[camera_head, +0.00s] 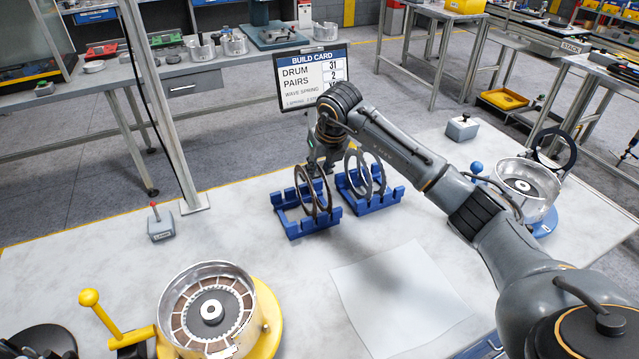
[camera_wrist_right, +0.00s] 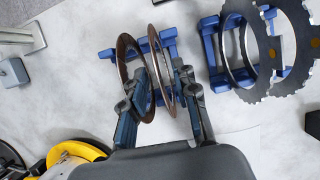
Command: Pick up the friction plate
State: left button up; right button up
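Brown ring-shaped friction plates stand on edge in the left blue rack (camera_head: 292,222); one friction plate (camera_head: 324,192) shows below my right gripper (camera_head: 317,168). In the right wrist view, two thin brown rings stand side by side, the left one (camera_wrist_right: 122,62) and the right one (camera_wrist_right: 154,50). My right gripper (camera_wrist_right: 161,76) is open, its fingers on either side of the right ring. A gap seems to show between fingers and ring; contact is hard to judge. The right blue rack (camera_head: 383,202) holds grey toothed steel plates (camera_head: 365,172). My left gripper is not in view.
A silver drum (camera_head: 245,280) on a yellow base with a lever (camera_head: 100,310) stands front left. Another drum (camera_head: 527,183) on a blue base stands right. A white sheet (camera_head: 395,295) lies front centre. A build card screen (camera_head: 308,80) stands behind the racks. A metal post (camera_head: 165,110) rises at left.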

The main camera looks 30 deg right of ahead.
jog(key=shift+w+f, duration=0.25)
jog(key=shift+f, duration=0.25)
grip_shut()
jog(key=shift+r, duration=0.1)
